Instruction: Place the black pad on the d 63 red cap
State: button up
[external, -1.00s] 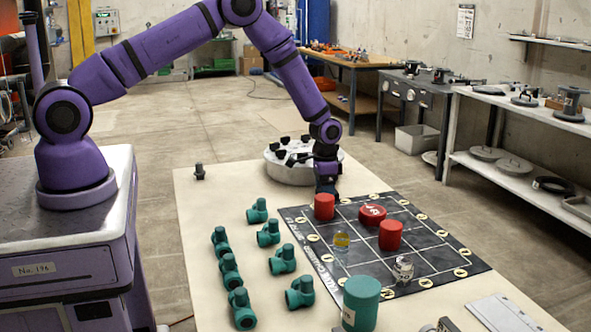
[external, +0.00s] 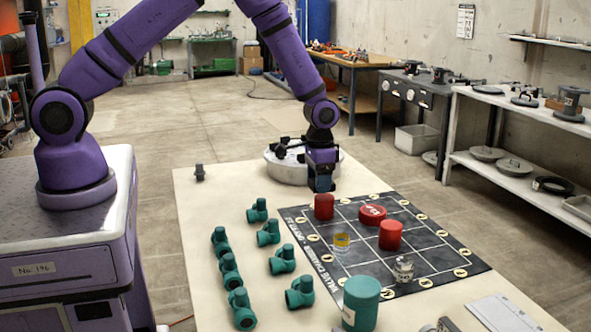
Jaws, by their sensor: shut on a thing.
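The red pieces stand on the black gridded mat (external: 350,268): a flat wide red cap (external: 373,213) with a pale mark too small to read, a taller red cylinder (external: 324,206) to its left, and another red cylinder (external: 391,235) in front. I cannot tell from the markings which one is d 63. My gripper (external: 321,186) points down behind the left red cylinder, beside the round grey tray. It is shut on a small dark thing, apparently a black pad, which I can hardly tell apart from the fingers.
The round grey tray (external: 285,174) holds several black pieces. Several green valve fittings (external: 282,259) stand left of the mat. A green cylinder (external: 361,303) stands in front.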

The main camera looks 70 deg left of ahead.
jog(key=s+d, duration=0.3)
send_over(371, 211)
notch_tip(371, 211, down, 2)
jog(key=shift+w+n, duration=0.1)
jog(key=shift+n, duration=0.2)
jog(key=shift+a+f, duration=0.1)
jog(key=shift+f, duration=1.55)
jog(key=shift+f, duration=0.1)
jog(key=o, duration=1)
jog(key=shift+c, duration=0.2)
